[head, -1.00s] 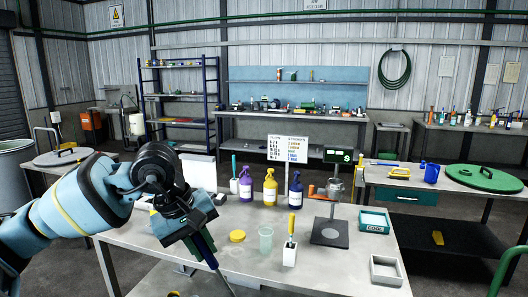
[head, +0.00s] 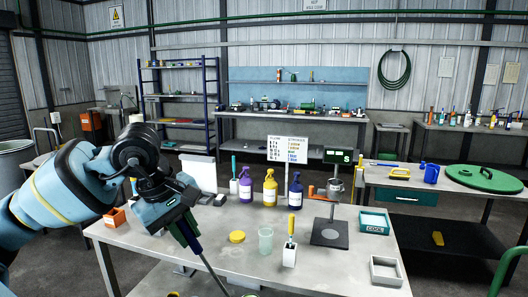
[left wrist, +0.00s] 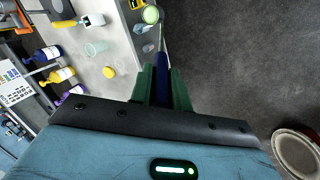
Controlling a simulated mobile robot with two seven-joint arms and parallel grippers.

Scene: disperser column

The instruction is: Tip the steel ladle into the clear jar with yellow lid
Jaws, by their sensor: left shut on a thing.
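My left gripper (head: 182,228) is shut on the dark blue handle of the steel ladle (head: 210,268). The ladle's thin shaft slants down and right past the table's front edge, and its lower end is cut off in the head view. In the left wrist view the handle (left wrist: 161,78) sits between the green fingers of the gripper (left wrist: 161,85). The clear jar (head: 265,240) stands open and upright on the table, right of the gripper. The yellow lid (head: 237,237) lies flat beside it. My right gripper is not in view.
A white holder (head: 290,256) with a yellow-handled tool stands just right of the jar. Purple (head: 245,187), yellow (head: 270,190) and dark blue (head: 295,193) bottles stand behind. A stirrer stand (head: 330,232) is further right. An orange box (head: 115,218) sits at the table's left.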

